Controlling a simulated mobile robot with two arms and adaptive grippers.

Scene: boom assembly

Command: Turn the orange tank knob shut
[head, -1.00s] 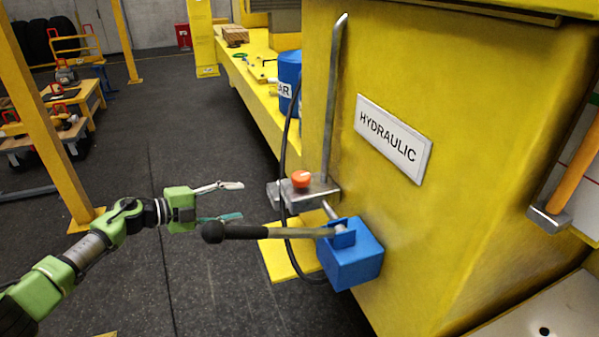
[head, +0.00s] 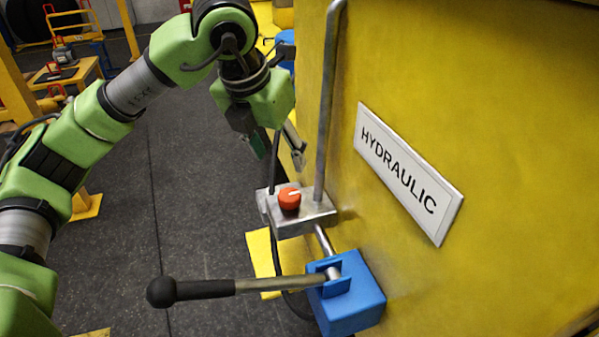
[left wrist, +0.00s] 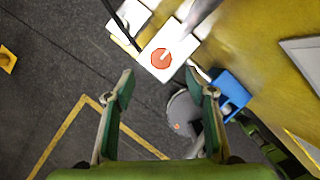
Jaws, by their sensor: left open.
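The orange tank knob (head: 289,198) sits on top of a grey metal valve block (head: 316,210) fixed to the yellow tank wall. A pale line crosses the knob's top; in the left wrist view the knob (left wrist: 161,58) shows from above on the block (left wrist: 180,42). My left gripper (head: 280,157) is above and slightly behind the knob, pointing down, apart from it. In the left wrist view its two fingers (left wrist: 160,85) are spread wide with nothing between the tips. The knob lies just beyond the fingertips there.
A grey vertical pipe (head: 328,100) rises beside the knob. A blue pump block (head: 348,300) with a black-gripped lever (head: 205,289) juts out below. A white HYDRAULIC sign (head: 408,172) is on the yellow wall. A black hose hangs behind the block. Open dark floor lies left.

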